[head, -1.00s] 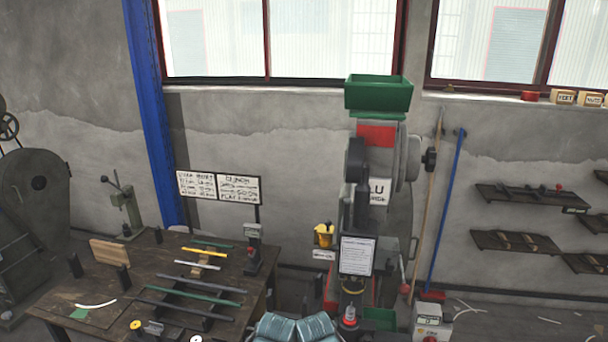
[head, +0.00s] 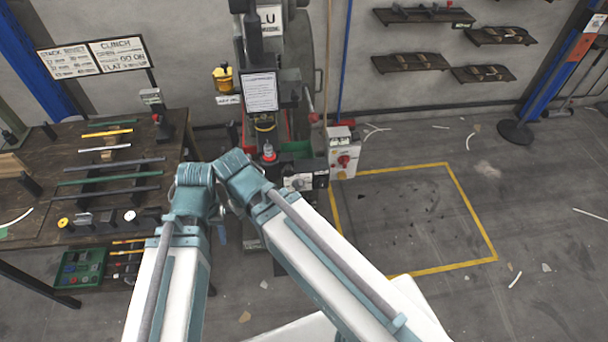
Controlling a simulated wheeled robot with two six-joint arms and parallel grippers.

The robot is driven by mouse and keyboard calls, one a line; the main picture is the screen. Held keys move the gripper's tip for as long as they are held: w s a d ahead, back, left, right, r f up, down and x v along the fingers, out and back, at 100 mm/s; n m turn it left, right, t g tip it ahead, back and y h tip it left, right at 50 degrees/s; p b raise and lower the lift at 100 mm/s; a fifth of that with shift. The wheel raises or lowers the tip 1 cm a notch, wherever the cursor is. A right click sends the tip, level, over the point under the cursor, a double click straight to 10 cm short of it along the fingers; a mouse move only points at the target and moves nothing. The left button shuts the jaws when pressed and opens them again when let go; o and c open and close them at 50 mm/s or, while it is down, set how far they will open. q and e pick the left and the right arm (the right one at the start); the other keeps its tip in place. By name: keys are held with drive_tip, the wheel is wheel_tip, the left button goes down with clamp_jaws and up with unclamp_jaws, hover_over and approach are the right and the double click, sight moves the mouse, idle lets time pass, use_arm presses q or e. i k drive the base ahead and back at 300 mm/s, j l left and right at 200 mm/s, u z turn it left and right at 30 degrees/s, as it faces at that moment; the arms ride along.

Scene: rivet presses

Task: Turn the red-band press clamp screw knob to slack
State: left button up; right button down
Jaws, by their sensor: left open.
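The press (head: 262,55) stands against the back wall at upper centre. Its top, where a red panel showed earlier, is cut off now. My left gripper (head: 222,234) is open, mostly hidden beside my left arm, low in front of the press. My right gripper does not show; only the upper part of my right arm does.
A dark workbench (head: 100,218) with coloured rods stands left. A white box with a red switch (head: 343,161) stands right of the press. A green tray (head: 80,268) lies below the bench. Floor inside the yellow outline (head: 455,190) is clear apart from small scraps.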

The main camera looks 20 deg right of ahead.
sight(288, 171)
drive_tip(key=z, duration=1)
drive_tip(key=k+j+z, duration=0.1)
drive_tip(key=z, duration=0.2)
drive_tip(key=k+j+z, duration=0.1)
drive_tip(key=z, duration=0.2)
drive_tip(key=k+j, duration=0.35)
